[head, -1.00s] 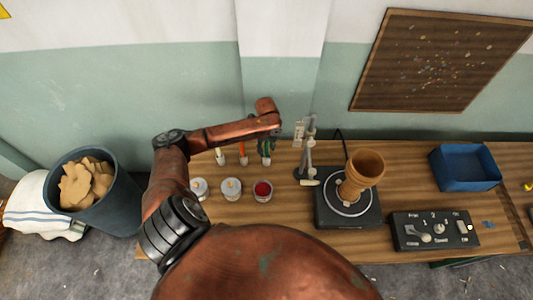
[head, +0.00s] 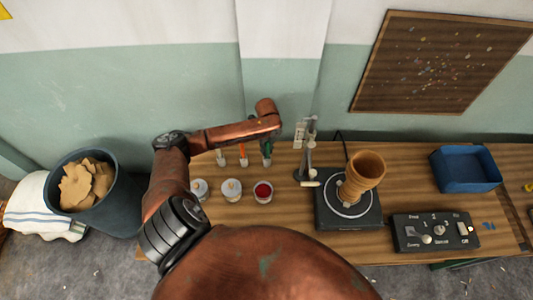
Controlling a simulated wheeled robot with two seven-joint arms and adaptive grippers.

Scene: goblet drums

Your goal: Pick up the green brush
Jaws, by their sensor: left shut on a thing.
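The green brush (head: 267,149) stands roughly upright at the back left of the wooden table, at the right end of a short row of brushes. Its lower end is at a small pale holder. My left gripper (head: 268,140) reaches over it from above and is shut on the upper part of the green brush. The gripper's fingers are small and partly hidden by my arm's end link. My right gripper is out of view.
An orange brush (head: 243,152) and a pale-tipped brush (head: 220,157) stand close to the left. Paint jars, including a red one (head: 263,191), sit in front. A metal stand (head: 308,155) rises to the right, beside a drum (head: 363,175) on a turntable (head: 348,212).

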